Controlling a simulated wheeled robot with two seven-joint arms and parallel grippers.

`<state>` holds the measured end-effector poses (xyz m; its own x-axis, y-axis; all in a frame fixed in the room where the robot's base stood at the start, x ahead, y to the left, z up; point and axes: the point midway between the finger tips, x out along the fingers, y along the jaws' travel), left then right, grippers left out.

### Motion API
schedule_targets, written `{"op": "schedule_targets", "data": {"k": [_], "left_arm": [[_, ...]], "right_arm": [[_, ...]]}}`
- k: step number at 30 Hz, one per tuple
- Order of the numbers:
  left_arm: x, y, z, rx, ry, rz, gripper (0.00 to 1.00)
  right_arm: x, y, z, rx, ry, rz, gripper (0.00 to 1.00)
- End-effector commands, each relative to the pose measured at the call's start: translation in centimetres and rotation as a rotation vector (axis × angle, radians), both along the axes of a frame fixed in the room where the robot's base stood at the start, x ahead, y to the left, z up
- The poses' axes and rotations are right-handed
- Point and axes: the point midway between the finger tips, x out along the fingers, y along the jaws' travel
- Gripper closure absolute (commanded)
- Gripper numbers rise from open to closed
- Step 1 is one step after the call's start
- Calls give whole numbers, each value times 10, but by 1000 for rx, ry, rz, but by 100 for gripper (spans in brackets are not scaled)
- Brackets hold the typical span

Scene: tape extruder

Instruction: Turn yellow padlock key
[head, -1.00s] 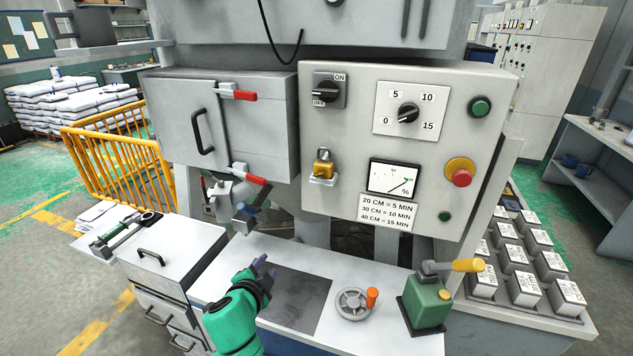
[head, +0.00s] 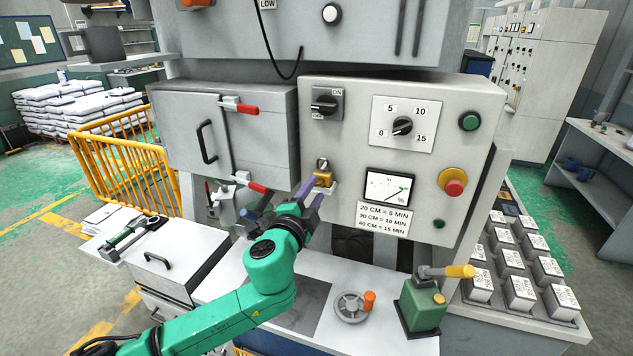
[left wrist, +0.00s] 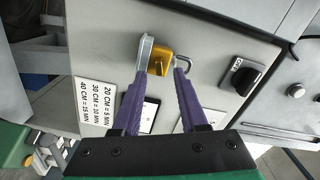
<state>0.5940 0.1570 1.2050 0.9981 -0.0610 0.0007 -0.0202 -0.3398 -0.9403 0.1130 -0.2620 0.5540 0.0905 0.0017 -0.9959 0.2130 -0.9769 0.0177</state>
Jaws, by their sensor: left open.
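The yellow padlock (head: 323,179) hangs on the grey control panel, left of the dial meter. It also shows in the left wrist view (left wrist: 160,59), with a grey shackle and a pale metal plate beside it. My left gripper (head: 314,187) is open, its purple fingers raised close to the padlock. In the left wrist view the two fingertips (left wrist: 160,74) lie on either side of the padlock's lower part, with the yellow body between them in the picture. I cannot tell whether they touch it. The key is not clearly visible. My right gripper is not in view.
The panel (head: 345,120) carries an on/off switch (head: 327,103), a dial (head: 402,127), a meter (head: 389,188) and a red button (head: 453,187). Red-handled latches (head: 256,187) stand to the left. A handwheel (head: 351,307) and a green box (head: 421,305) occupy the counter below.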

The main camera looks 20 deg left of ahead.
Motion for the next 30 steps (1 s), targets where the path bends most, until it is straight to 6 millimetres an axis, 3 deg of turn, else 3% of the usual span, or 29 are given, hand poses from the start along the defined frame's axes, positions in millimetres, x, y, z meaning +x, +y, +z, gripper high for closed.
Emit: {"op": "schedule_targets", "data": {"k": [4,11,12,15,30], "left_arm": [[16,-2,1,-1,0,-1,57],[18,-1,-1,-1,1,-1,57],[18,-1,-1,-1,1,-1,61],[18,-1,-1,-1,1,-1,100],[18,-2,-3,-59,6,-1,100]], "right_arm": [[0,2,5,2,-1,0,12],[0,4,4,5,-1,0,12],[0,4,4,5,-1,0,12],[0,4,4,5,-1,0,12],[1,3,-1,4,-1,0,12]]}}
